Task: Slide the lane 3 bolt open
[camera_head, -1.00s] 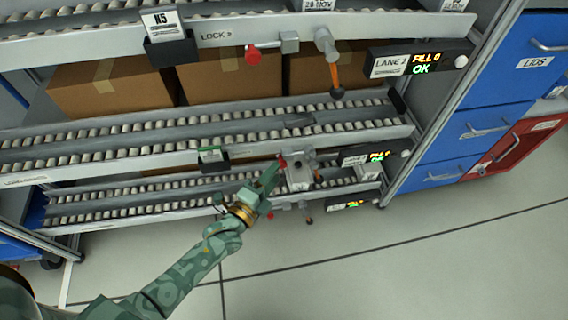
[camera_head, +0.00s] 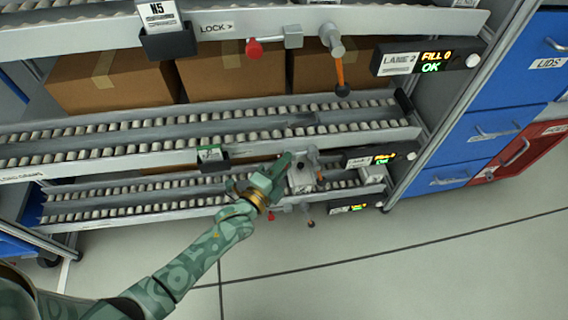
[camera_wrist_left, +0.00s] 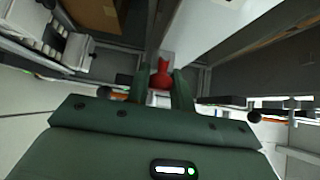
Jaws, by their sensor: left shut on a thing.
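The lane 3 bolt has a red knob, which shows in the left wrist view (camera_wrist_left: 160,79) between my left gripper's fingers (camera_wrist_left: 162,84). The fingers are shut on this knob. In the head view my left gripper (camera_head: 280,168) reaches the front of the middle rail from below. It hides the knob there. A grey metal block (camera_head: 300,180) sits just right of the fingertips, with a lever (camera_head: 315,158) beside it. The lane 3 display (camera_head: 372,160) is further right. My right gripper is not in view.
Above, the lane 2 bolt has its own red knob (camera_head: 254,48) and an orange-handled lever (camera_head: 338,60). A small green-labelled holder (camera_head: 211,157) hangs left of my gripper. A lower lane's lever (camera_head: 309,214) is close below. Open floor (camera_head: 400,270) lies in front.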

